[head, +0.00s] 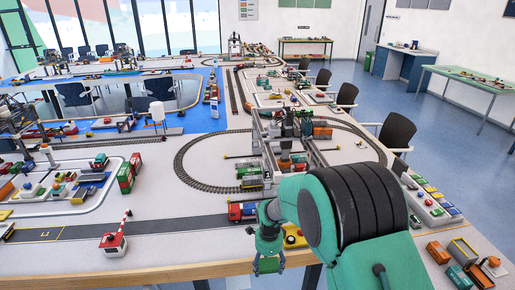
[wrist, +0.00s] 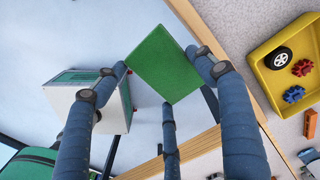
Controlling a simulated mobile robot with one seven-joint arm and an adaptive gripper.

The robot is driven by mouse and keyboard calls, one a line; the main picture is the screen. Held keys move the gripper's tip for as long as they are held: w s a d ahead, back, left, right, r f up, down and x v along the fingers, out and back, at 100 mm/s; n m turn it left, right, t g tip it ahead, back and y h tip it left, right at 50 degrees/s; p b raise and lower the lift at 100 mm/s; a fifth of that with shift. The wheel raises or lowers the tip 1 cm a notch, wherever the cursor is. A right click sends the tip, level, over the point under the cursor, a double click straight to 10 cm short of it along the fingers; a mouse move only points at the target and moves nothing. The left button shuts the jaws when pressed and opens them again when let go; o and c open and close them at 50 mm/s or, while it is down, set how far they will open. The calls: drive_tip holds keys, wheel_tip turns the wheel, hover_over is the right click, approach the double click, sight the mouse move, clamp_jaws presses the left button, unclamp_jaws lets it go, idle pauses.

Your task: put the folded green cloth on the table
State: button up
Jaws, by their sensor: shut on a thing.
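The folded green cloth (wrist: 163,60) is a flat square held between the blue fingers of my gripper (wrist: 166,78) in the wrist view. In the head view my gripper (head: 268,255) is low at the table's near edge, and a green part of the cloth (head: 268,266) shows beneath it. The table (head: 60,262) has a pale top with a wooden front edge. The cloth appears mostly over the floor side of that edge in the wrist view. My arm hides part of the table at the right.
A yellow tray (wrist: 268,85) with a black wheel and gears lies on the table near the edge. A red truck (head: 240,210) and a red-and-white barrier booth (head: 113,242) stand near the front. Rail tracks and a gantry crane (head: 285,135) are farther back. Bare tabletop (head: 70,258) shows at front left.

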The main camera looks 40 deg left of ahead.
drive_tip(key=shift+s+a, duration=0.85)
drive_tip(key=shift+a, duration=0.25)
drive_tip(key=shift+w+a, duration=0.1)
drive_tip(key=shift+w, duration=0.05)
drive_tip(key=b, duration=0.2)
hover_over(253, 246)
drive_tip(key=d, duration=0.1)
drive_tip(key=shift+s+f, duration=0.45)
drive_tip(key=shift+f, duration=0.35)
drive_tip(key=shift+w+a, duration=0.5)
drive_tip(key=shift+a, duration=0.1)
drive_tip(key=shift+b, duration=0.3)
drive_tip(key=shift+f+b, duration=0.45)
drive_tip(key=shift+f, duration=1.25)
drive_tip(key=shift+f, duration=0.1)
